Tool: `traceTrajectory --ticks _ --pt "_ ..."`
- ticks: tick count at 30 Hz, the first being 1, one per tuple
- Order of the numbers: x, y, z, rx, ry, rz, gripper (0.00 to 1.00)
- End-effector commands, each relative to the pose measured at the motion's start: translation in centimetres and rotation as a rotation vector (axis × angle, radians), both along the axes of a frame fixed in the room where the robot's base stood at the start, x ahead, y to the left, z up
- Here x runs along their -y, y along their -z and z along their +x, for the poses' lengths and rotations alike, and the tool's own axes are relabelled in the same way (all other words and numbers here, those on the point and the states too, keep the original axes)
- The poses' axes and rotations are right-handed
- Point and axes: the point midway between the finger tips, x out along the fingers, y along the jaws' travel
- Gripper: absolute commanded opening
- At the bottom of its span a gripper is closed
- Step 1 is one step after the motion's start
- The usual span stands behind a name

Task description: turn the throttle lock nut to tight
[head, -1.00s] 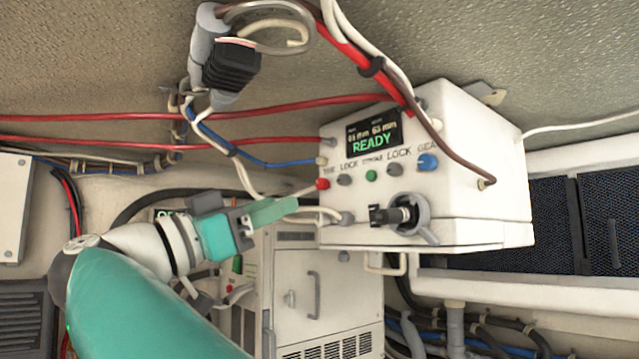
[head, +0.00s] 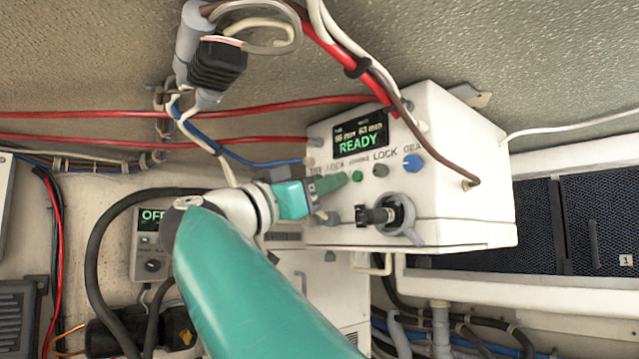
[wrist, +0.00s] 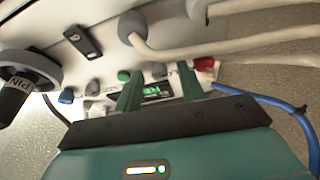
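A white control box (head: 440,165) hangs under the ceiling, with a display (head: 360,133) reading READY and a row of knobs. The throttle lock nut is a small grey knob (wrist: 160,70) between the red throttle knob (wrist: 203,64) and a green button (head: 357,176). My gripper (head: 342,183) is at the left end of the row and hides the throttle lock nut and the red knob in the head view. In the wrist view my gripper's (wrist: 159,78) two green fingers are apart, on either side of the nut. I cannot tell whether they touch it.
A second grey lock nut (head: 381,170) and a blue gear knob (head: 413,163) sit further right. A black-handled key-like part (head: 378,215) sticks out below. A white cable (wrist: 150,50) and a blue cable (wrist: 265,103) run close to my fingers. Red cables (head: 240,110) cross above.

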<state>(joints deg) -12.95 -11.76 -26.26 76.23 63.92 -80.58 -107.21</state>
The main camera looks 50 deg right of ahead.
Motion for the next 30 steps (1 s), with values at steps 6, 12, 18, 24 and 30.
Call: traceTrajectory --ticks 6,12,18,24,30 --pt "-0.03 0.02 0.02 0.000 0.000 0.000 0.06" --pt "-0.04 0.02 0.03 0.001 0.001 0.000 0.00" --pt "-0.05 0.00 0.05 0.032 0.002 -0.008 0.00" --pt "-0.05 -0.04 0.13 0.123 0.002 -0.030 0.00" --pt "-0.03 -0.08 0.30 0.273 0.002 -0.064 0.00"
